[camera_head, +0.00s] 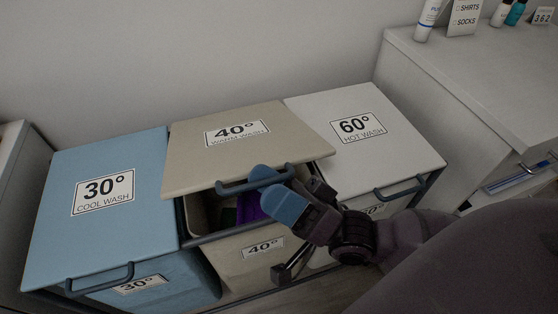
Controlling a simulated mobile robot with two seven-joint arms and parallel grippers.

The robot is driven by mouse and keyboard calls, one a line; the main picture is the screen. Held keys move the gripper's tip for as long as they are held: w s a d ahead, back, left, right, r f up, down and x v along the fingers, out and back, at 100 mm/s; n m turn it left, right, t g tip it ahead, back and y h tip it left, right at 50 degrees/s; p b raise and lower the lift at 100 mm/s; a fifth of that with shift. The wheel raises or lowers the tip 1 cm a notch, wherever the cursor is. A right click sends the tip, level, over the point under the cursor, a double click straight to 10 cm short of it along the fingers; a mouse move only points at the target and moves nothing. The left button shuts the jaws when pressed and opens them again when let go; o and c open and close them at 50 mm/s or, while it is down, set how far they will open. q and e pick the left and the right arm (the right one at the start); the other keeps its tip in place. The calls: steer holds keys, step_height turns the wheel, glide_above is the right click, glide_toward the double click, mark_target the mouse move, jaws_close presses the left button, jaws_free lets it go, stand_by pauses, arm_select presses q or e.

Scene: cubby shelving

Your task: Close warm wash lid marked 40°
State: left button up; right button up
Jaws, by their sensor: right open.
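The beige lid (185,159) marked 40° WARM WASH is partly raised, with a gap at its front edge. Its dark blue bar handle (233,187) runs along that edge. Below is the beige 40° bin (238,266), with purple and green cloth (247,208) showing through the gap. My right gripper (277,192) is open, its blue fingertips at the right part of the handle and overlapping it in the view. I cannot tell whether they touch it. The gripper hides part of the bin's front. My left gripper is not in view.
The blue 30° bin lid (104,232) on the left and the white 60° bin lid (385,160) on the right look shut. A white cabinet (470,85) with bottles and signs on top stands at the right. A wall is behind.

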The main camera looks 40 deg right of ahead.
steer(key=o, duration=0.3)
steer(key=r, duration=0.3)
steer(key=shift+s+a+y, duration=0.1)
steer(key=shift+s+y, duration=0.15)
steer(key=shift+y, duration=0.05)
steer(key=shift+o, duration=0.5)
steer(key=shift+r+p, duration=0.25)
steer(key=shift+p, duration=0.05)
steer(key=shift+w+f, duration=0.1)
steer(key=shift+f, duration=0.05)
